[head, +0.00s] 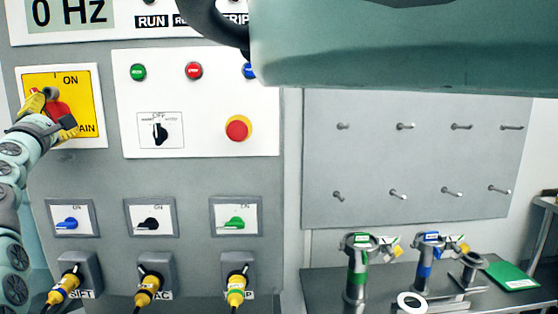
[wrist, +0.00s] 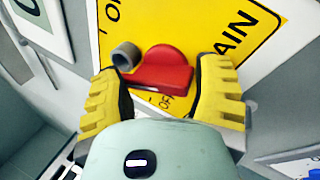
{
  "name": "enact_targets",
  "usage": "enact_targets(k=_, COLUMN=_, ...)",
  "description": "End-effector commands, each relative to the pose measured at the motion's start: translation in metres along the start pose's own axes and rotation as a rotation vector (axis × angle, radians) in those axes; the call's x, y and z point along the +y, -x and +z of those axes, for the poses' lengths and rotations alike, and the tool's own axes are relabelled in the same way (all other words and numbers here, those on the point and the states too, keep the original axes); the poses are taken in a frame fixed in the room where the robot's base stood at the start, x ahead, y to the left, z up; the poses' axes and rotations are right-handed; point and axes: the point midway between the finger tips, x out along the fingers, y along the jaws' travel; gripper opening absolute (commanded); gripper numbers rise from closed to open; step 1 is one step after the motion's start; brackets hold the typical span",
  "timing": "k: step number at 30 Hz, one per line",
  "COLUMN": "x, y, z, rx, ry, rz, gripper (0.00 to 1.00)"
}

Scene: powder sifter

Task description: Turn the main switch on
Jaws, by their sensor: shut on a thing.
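The main switch is a red rotary handle (head: 58,108) on a yellow plate (head: 88,92) with ON at its top, at the left of the cabinet in the head view. In the wrist view the red handle (wrist: 165,72) lies between the yellow fingers of my gripper (wrist: 160,92), on the yellow plate (wrist: 225,20). My gripper (head: 52,113) is shut on the handle and partly covers it in the head view. A short grey cylinder (wrist: 126,56) sits beside the handle. I cannot tell which mark the handle points to.
Right of the switch is a white panel (head: 200,120) with lamps, a black selector (head: 160,134) and a red emergency stop (head: 237,128). Below are blue, black and green switches over plugged connectors. At the right are a pegboard (head: 410,125) and a bench (head: 330,285) with metal parts.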

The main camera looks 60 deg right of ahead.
Motion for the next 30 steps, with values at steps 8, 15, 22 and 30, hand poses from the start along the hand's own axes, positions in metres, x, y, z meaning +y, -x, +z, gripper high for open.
enact_targets(k=8, x=-0.0204, y=0.0019, z=-0.0039, rx=-0.085, ry=-0.181, rz=-0.024, gripper=0.31)
enact_targets(k=15, x=-0.0181, y=0.0006, z=-0.0051, rx=-0.139, ry=-0.312, rz=-0.026, gripper=0.30)
enact_targets(k=22, x=-0.0149, y=-0.0002, z=-0.0055, rx=-0.178, ry=-0.407, rz=-0.022, gripper=0.28)
enact_targets(k=30, x=-0.0139, y=-0.0009, z=-0.0050, rx=-0.202, ry=-0.462, rz=-0.023, gripper=0.30)
